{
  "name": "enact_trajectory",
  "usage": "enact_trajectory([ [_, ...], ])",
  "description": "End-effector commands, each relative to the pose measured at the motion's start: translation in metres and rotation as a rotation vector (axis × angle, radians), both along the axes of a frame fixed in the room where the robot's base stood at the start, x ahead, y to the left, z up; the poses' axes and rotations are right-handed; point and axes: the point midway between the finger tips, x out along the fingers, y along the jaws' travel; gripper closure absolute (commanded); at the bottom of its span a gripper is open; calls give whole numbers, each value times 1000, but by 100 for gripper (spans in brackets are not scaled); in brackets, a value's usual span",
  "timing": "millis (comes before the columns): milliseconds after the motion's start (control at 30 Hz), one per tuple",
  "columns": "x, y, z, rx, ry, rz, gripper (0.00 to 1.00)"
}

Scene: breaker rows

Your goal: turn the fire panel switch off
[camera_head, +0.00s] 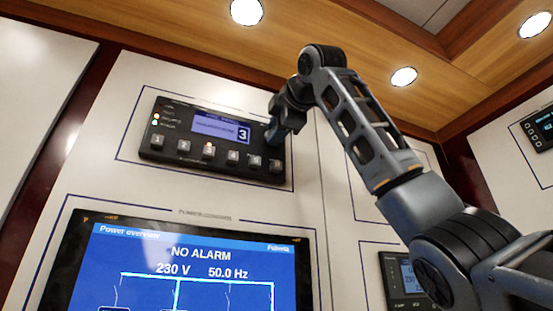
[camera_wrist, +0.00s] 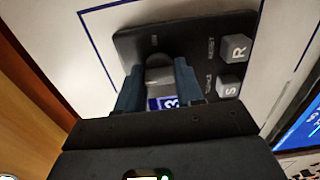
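A black wall panel (camera_head: 185,157) with a small lit screen and a row of grey buttons is mounted upper left in the head view. Its lettering is too small to confirm a fire panel. In the wrist view, a grey switch (camera_wrist: 159,74) stands at the end of the black panel (camera_wrist: 195,43), with an "ON" mark above it. My gripper (camera_wrist: 158,78) has one finger on each side of this switch, very close to it; contact is unclear. In the head view my gripper (camera_head: 276,134) is at the panel's right end and hides the switch.
Grey buttons S (camera_wrist: 228,87) and R (camera_wrist: 235,47) sit close beside the right finger. A large display (camera_head: 190,265) reading "NO ALARM" is below the panel. A smaller device (camera_head: 408,280) is lower right, and another panel (camera_head: 541,128) is at the far right.

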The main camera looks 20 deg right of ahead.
Motion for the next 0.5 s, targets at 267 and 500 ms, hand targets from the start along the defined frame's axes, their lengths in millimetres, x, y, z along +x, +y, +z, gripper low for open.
enact_trajectory([
  [267, 0, 0, 0, 0, 0, 0, 40],
  [500, -1, 0, 0, 1, -1, -1, 40],
])
